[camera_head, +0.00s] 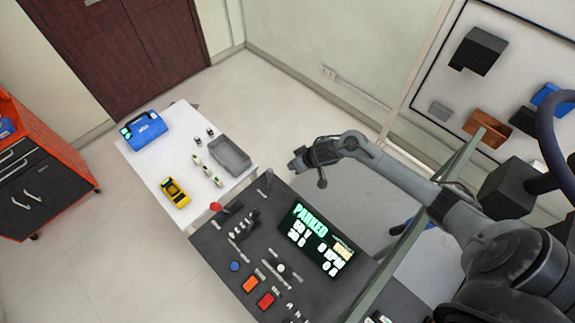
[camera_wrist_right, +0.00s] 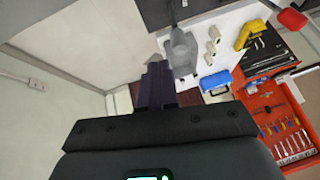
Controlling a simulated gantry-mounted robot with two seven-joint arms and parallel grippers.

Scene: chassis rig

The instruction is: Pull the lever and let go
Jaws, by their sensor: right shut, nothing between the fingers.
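The dark control panel (camera_head: 222,262) carries a lever with a red knob (camera_head: 215,206) near its far left edge and a grey upright lever (camera_head: 267,180) at its far right corner. The red knob also shows at the top right of the right wrist view (camera_wrist_right: 291,19). My right gripper (camera_head: 297,161) is to the right of the grey lever and apart from it in the head view. Its dark fingers (camera_wrist_right: 157,84) are shut and empty. My left gripper is not in view.
The panel has a lit display (camera_head: 316,240) and several buttons. An orange tool cabinet (camera_head: 70,150) stands at left.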

